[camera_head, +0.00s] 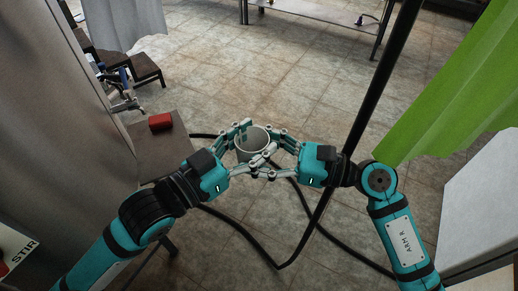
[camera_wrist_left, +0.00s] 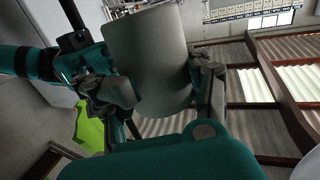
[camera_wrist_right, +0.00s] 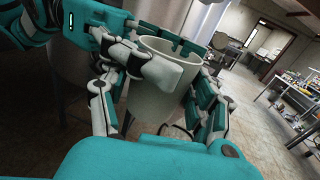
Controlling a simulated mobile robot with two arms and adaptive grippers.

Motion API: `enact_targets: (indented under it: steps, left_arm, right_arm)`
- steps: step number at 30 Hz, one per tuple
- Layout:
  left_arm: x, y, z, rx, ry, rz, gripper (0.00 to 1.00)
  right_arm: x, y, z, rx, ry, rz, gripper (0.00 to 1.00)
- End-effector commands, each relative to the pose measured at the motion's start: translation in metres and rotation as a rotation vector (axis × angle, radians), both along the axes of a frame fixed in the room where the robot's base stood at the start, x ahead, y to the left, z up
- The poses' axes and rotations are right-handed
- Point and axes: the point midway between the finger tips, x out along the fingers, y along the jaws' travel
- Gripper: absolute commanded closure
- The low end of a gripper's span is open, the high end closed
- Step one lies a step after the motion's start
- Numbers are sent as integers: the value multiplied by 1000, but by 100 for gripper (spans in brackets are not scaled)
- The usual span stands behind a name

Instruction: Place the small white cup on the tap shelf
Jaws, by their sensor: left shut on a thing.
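The small white cup (camera_head: 243,148) is upright in mid-air between my two grippers. My left gripper (camera_head: 252,150) is shut on the cup, which also fills the middle of the left wrist view (camera_wrist_left: 150,60). My right gripper (camera_head: 270,155) has its fingers on either side of the same cup. In the right wrist view the cup (camera_wrist_right: 155,103) sits between these fingers, but whether they press on it is unclear. A small brown shelf (camera_head: 150,138) stands left of the grippers, beside the large metal tank (camera_head: 60,90); I cannot tell if it is the tap shelf.
A black hose (camera_head: 285,260) loops over the tiled floor. A dark pole (camera_head: 375,105) rises behind my right gripper. A green curtain (camera_head: 455,90) hangs at right. Open floor (camera_head: 270,70) lies beyond the grippers.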

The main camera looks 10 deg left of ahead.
Motion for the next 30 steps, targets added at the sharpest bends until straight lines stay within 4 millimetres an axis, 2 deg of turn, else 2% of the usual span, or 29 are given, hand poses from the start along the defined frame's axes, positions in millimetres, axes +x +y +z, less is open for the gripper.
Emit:
enact_targets:
  steps: [1, 9, 10, 16, 25, 28, 30]
  left_arm:
    - [0, 0, 0, 0, 0, 0, 76]
    - [0, 0, 0, -1, 0, -1, 76]
    - [0, 0, 0, -1, 0, -1, 46]
    - [0, 0, 0, -1, 0, -1, 22]
    - [1, 0, 4, -3, -24, 6, 22]
    - [3, 3, 22, -13, -137, 34, 22]
    - [12, 17, 39, 39, -260, 92, 22]
  right_arm:
    - [0, 0, 0, 0, 0, 0, 45]
    - [-1, 1, 0, 0, 1, 4, 80]
    - [-1, 1, 0, 0, 1, 4, 80]
    - [-1, 0, 0, 0, 0, 2, 81]
    - [0, 0, 0, 0, 0, 1, 81]
    - [0, 0, 0, 0, 0, 0, 81]
    - [0, 0, 0, 0, 0, 0, 81]
